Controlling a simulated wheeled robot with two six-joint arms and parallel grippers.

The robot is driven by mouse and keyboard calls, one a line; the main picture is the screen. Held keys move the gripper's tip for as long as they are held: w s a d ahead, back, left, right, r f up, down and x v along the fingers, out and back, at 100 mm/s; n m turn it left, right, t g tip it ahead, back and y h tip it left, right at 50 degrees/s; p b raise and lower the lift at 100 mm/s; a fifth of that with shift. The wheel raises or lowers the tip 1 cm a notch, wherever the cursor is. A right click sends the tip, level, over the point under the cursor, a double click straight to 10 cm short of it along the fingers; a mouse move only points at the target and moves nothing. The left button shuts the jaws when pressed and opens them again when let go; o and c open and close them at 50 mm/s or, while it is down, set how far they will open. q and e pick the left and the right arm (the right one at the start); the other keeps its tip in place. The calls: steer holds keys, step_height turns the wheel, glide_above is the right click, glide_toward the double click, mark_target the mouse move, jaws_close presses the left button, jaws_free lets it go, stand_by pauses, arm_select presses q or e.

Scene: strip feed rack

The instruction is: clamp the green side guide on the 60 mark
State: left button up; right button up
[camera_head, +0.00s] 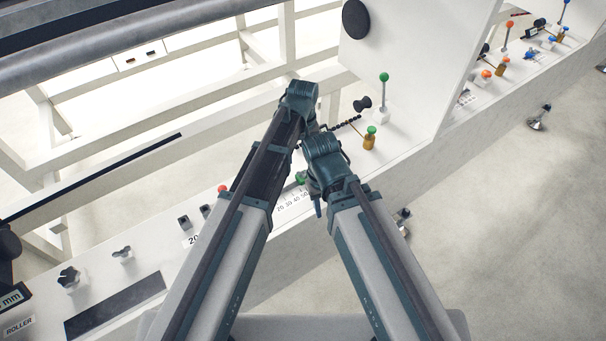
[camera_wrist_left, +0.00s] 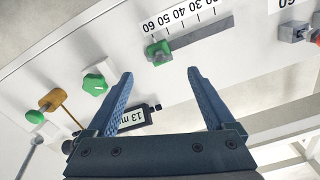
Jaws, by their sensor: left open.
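The green side guide (camera_wrist_left: 158,52) sits on a dark slot beside the printed scale, around the 60 and 50 marks; its exact reading is unclear. A bit of green shows above the scale in the head view (camera_head: 301,177). A green knob (camera_wrist_left: 95,83) on a white base lies left of the guide in the left wrist view. My left gripper (camera_wrist_left: 161,74) is open and empty, its fingertips apart on either side below the guide in that view. My right arm's end (camera_head: 326,155) covers part of this area in the head view; its fingers cannot be made out.
A white upright panel (camera_head: 420,60) rises behind. Black knobs (camera_head: 68,278) sit at left.

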mark_target(303, 173)
arm_select(q)
step_height(303, 173, down, 7)
steer(key=b, duration=0.5)
steer(key=shift+r+b, duration=0.1)
steer(key=shift+b, duration=0.25)
steer(key=shift+c, duration=0.3)
steer(key=c, duration=1.3)
steer(key=shift+m, duration=0.3)
steer(key=m, duration=1.2)
steer(key=shift+m, duration=0.4)
